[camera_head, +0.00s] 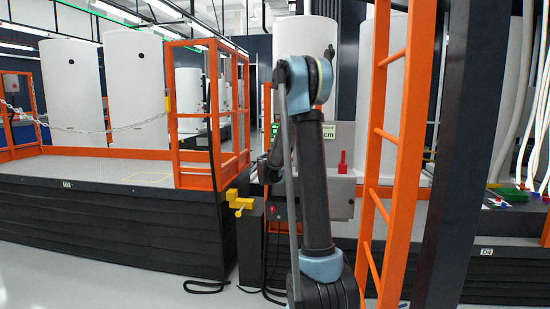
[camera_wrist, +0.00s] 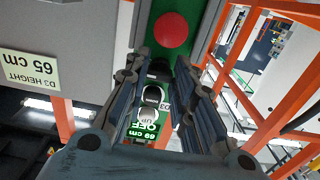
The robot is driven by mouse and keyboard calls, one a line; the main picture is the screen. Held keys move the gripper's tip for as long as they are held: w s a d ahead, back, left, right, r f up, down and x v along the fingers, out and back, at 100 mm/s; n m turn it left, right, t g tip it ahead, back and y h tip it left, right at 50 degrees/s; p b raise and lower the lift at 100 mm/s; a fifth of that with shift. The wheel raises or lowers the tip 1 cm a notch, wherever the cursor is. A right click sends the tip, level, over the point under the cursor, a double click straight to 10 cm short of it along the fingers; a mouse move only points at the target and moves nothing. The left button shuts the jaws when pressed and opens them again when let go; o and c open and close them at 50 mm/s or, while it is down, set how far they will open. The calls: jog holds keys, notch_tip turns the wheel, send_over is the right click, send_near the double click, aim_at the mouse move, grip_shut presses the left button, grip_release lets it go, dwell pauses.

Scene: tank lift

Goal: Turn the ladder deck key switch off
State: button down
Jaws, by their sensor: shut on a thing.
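In the wrist view a green control panel (camera_wrist: 201,22) fills the upper middle, with a large round red button (camera_wrist: 173,29). A small dark key switch (camera_wrist: 159,72) is below that button, partly hidden between my fingers. My gripper (camera_wrist: 162,73) has one finger on each side of it and is shut on it. The key's exact angle is hidden. In the head view my arm hides the gripper and the panel.
An upside-down "D3 HEIGHT 65 cm" sign (camera_wrist: 33,68) is left of the panel. Orange frame bars stand close on the right in the wrist view. In the head view an orange ladder (camera_head: 396,150) stands right of my arm, and a deck with orange rails (camera_head: 208,115) is left.

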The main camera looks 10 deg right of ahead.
jog(key=shift+n, duration=1.5)
jog(key=c, duration=1.3)
grip_release()
jog(key=shift+c, duration=0.2)
jog(key=v, duration=1.2)
